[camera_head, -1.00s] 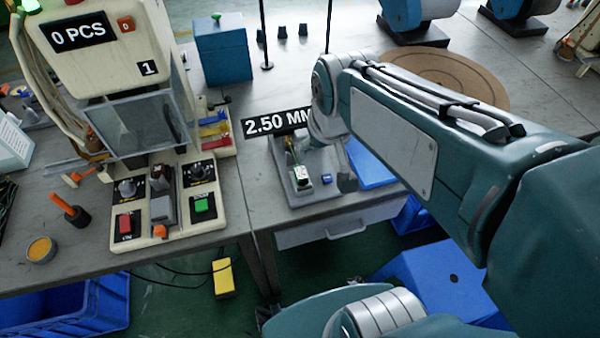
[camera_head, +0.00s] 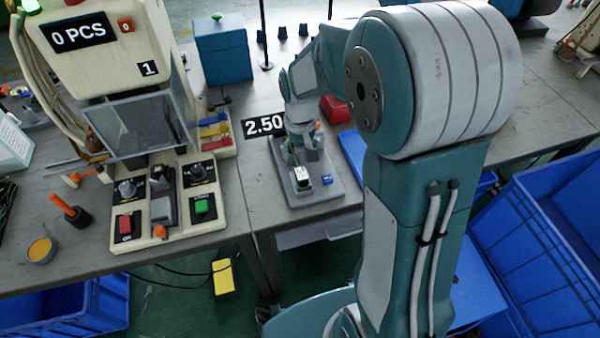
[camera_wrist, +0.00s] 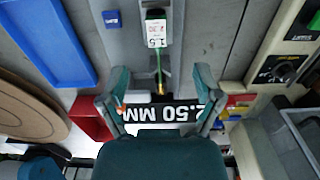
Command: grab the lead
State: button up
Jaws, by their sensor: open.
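The lead (camera_wrist: 158,62) shows in the wrist view as a thin green cable. It runs from a black piece with a white label (camera_wrist: 156,30) towards a brass-coloured end by the 2.50 MM sign. It lies along a grey fixture (camera_wrist: 185,25). My gripper (camera_wrist: 160,80) is open and empty, with one finger on each side of the lead, apart from it. In the head view my gripper (camera_head: 302,150) is over the back of the fixture, and the white-labelled piece (camera_head: 301,177) shows in front of it. The cable is mostly hidden there.
The 2.50 MM sign (camera_wrist: 180,112) stands close by the fingers. A red bin (camera_wrist: 92,118) and a blue tray (camera_wrist: 50,40) are on one side of the fixture. The moulding machine (camera_head: 165,205) stands left of the fixture in the head view. A small blue block (camera_head: 326,180) sits on the fixture.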

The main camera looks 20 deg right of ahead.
aim_at(303, 177)
notch_tip(303, 177, down, 5)
jog(key=shift+f, duration=0.2)
jog(key=f, duration=0.5)
jog(key=shift+s+d+f, duration=0.15)
jog(key=shift+s+d, duration=0.1)
grip_shut()
